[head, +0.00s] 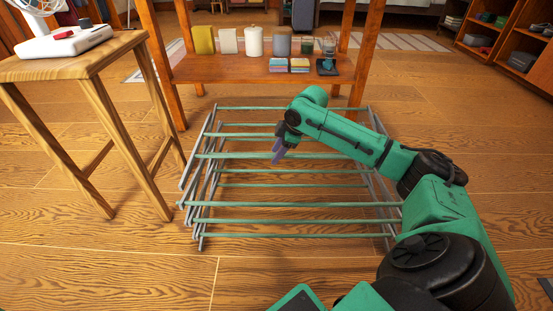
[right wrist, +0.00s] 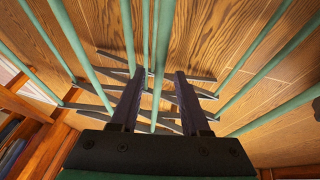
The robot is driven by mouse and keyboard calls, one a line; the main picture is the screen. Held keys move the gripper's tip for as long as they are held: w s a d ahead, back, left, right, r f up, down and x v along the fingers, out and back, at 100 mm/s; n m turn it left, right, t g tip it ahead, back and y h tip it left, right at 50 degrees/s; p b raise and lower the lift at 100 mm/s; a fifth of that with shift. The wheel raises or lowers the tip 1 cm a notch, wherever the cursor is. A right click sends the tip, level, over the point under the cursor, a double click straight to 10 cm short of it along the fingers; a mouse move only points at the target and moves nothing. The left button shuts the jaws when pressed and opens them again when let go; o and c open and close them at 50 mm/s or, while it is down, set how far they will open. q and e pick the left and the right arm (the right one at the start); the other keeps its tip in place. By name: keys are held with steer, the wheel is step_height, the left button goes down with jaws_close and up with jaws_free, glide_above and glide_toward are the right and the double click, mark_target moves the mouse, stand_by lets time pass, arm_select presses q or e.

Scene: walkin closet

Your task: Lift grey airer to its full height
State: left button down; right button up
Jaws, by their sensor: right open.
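The grey airer (head: 290,221) stands low and collapsed on the wooden floor in the middle of the head view. It has several green rails and crossed grey side bars. My right gripper (head: 278,157) is above the airer's middle, pointing down. In the right wrist view it is open (right wrist: 157,76), its two dark fingers apart with nothing clamped. One green rail of the airer (right wrist: 163,40) runs between the fingers in the picture; I cannot tell whether it lies at fingertip depth. My arm hides part of the airer's right side. My left gripper is not in view.
A wooden stool (head: 100,62) with a white fan (head: 40,17) stands left of the airer. Behind it is a wooden table with a low shelf (head: 220,72) holding jars and stacked cloths. Shelving (head: 495,62) stands at the far right. The floor in front is clear.

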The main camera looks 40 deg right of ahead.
jaws_close()
stand_by(1.5)
